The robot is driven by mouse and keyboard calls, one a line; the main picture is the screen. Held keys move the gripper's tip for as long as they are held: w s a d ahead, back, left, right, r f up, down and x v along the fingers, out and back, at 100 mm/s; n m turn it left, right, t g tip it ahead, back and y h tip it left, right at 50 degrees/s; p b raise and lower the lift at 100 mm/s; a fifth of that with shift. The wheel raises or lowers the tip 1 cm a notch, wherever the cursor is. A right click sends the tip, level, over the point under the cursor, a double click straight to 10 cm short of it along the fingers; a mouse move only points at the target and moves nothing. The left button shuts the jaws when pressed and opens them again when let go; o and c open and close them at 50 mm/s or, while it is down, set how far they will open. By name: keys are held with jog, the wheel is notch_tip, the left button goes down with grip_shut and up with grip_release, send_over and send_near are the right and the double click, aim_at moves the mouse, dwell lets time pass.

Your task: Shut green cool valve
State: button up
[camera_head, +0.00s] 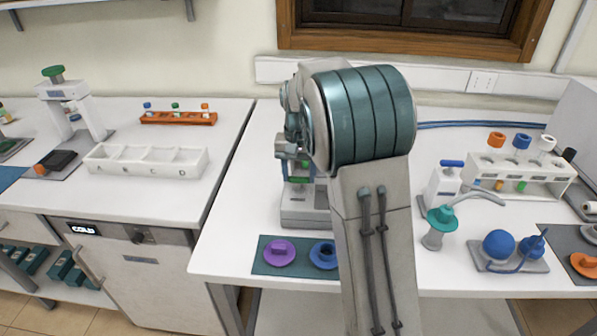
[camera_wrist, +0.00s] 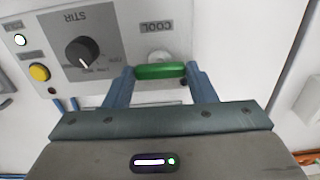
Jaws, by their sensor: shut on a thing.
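The green cool valve (camera_wrist: 160,71) is a green bar-shaped handle on the front panel of a grey and white device, below a small label in the wrist view. It lies about level across the picture. My gripper (camera_wrist: 160,76) has its two blue fingers on either end of the handle and is shut on it. In the head view my arm hides most of the device (camera_head: 304,216). A bit of green (camera_head: 298,180) shows at my gripper there, and I cannot tell the handle clearly.
A black STIR knob (camera_wrist: 82,53) and a yellow button (camera_wrist: 39,72) sit on the same panel. A mat (camera_head: 262,268) with a purple disc (camera_head: 279,253) and a blue disc (camera_head: 323,255) lies in front. A white tray (camera_head: 147,161) stands left; a tube rack (camera_head: 520,172) stands right.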

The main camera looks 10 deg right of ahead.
aim_at(299, 177)
dwell(0.3)
jog(key=o, duration=1)
notch_tip(299, 177, up, 14)
jog(key=shift+f, duration=0.1)
jog(key=s+f+n+t, duration=0.1)
jog(key=s+f, duration=0.2)
jog(key=s, duration=0.6)
jog(key=s+f+n+t, duration=0.1)
jog(key=s+f, duration=0.3)
jog(key=s, duration=0.5)
jog(key=s+f+n+t, duration=0.1)
jog(key=s+f, duration=0.2)
jog(key=s, duration=0.7)
jog(key=shift+a+f+n, duration=0.15)
jog(key=shift+a+n, duration=0.15)
jog(key=shift+n, duration=0.1)
